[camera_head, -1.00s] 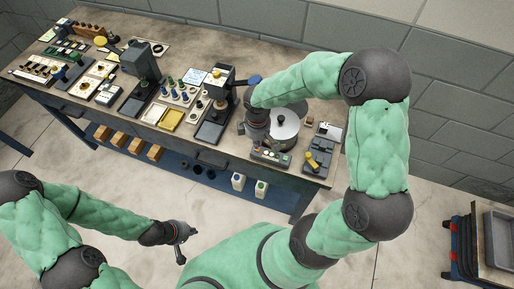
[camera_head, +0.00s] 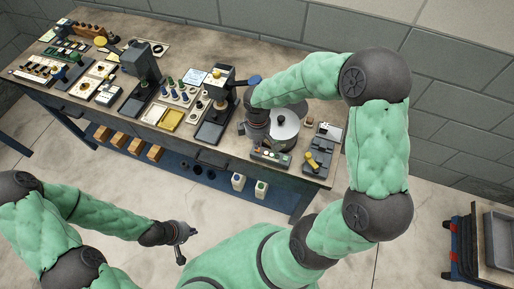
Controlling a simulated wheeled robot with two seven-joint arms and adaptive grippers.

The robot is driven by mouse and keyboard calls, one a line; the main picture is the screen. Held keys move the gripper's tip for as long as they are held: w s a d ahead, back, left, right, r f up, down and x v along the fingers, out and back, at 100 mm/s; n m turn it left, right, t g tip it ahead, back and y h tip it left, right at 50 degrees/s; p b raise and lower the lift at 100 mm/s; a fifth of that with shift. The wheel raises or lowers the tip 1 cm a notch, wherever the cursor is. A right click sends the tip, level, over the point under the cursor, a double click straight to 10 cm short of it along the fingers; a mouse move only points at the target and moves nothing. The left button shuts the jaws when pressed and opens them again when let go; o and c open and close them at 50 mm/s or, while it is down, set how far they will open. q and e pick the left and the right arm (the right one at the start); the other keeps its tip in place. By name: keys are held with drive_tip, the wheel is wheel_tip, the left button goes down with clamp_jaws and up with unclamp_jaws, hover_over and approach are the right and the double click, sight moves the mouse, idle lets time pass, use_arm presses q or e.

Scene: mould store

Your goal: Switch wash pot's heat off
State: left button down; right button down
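The wash pot (camera_head: 285,124) is a round metal pot with a lid and dark knob, standing near the right end of the bench (camera_head: 232,160). A small control panel (camera_head: 270,154) with several coloured buttons or knobs sits at its front, by the bench's front edge. My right gripper (camera_head: 256,138) points down just above and behind the panel, beside the pot's left side. Its fingers are mostly hidden, so I cannot tell whether it touches the panel. My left gripper (camera_head: 183,243) is low at the front, away from the bench; its finger opening is unclear.
A press with a blue handle (camera_head: 218,88) stands left of my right gripper. A grey fixture with a yellow handle (camera_head: 314,160) lies right of the pot. A cart (camera_head: 490,240) stands at the far right.

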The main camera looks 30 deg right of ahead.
drive_tip(key=shift+f+b, duration=0.9)
drive_tip(key=shift+f, duration=0.3)
idle(0.7)
drive_tip(key=shift+r, duration=0.15)
wheel_tip(320, 180, up, 10)
drive_tip(key=p, duration=0.8)
idle(0.4)
idle(0.4)
drive_tip(key=s+a+f+m+y+b, duration=0.1)
drive_tip(key=s+a+f+m+b, duration=0.2)
drive_tip(key=f, duration=0.7)
drive_tip(key=s+a+f+m+y+b, duration=0.1)
drive_tip(key=s+a+f+m+b, duration=0.3)
drive_tip(key=f, duration=0.7)
drive_tip(key=s+a+f+m+y+b, duration=0.2)
drive_tip(key=a+f, duration=0.5)
drive_tip(key=f, duration=0.4)
drive_tip(key=shift+s+a+m+b, duration=0.25)
drive_tip(key=shift+s+m+b, duration=0.6)
drive_tip(key=shift+s, duration=0.3)
